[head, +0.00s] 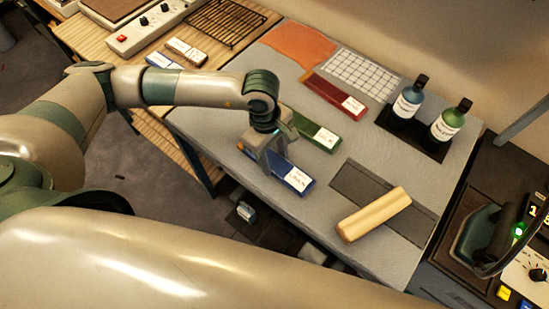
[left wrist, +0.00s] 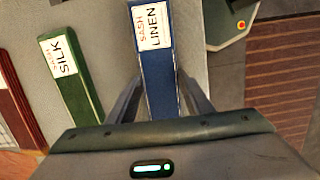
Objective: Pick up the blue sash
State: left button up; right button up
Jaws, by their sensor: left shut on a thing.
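The blue sash (head: 301,183) is a long, flat blue piece with a white label, lying on the grey table near its front edge. In the left wrist view the sash (left wrist: 158,84) runs between my fingers, and its label reads "SASH LINEN". My left gripper (head: 276,168) points down over the sash and is shut on it, one finger on each long side. In the head view the gripper hides the middle of the sash. My right gripper is out of view.
A green "SILK" sash (head: 316,132) lies just behind the blue one. A red piece (head: 333,96) lies farther back. A cream roll (head: 374,214) on a dark mat (head: 352,180) is to the right. Two bottles (head: 408,101) (head: 449,124) stand at the back right.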

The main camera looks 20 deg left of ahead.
aim_at(280, 165)
pick_arm(q)
jog(key=shift+r+b, duration=0.4)
jog(key=shift+r, duration=0.05)
jog(key=r+b, duration=0.1)
jog(key=d+r+b, duration=0.1)
jog(key=r, duration=0.1)
jog(key=shift+s+r, duration=0.1)
jog(key=s+d+r+b, duration=0.3)
jog(key=d+r, duration=0.3)
jog(key=d, duration=0.4)
jog(key=shift+d+r+b, duration=0.15)
jog(key=shift+r+b, duration=0.25)
jog(key=shift+b, duration=0.5)
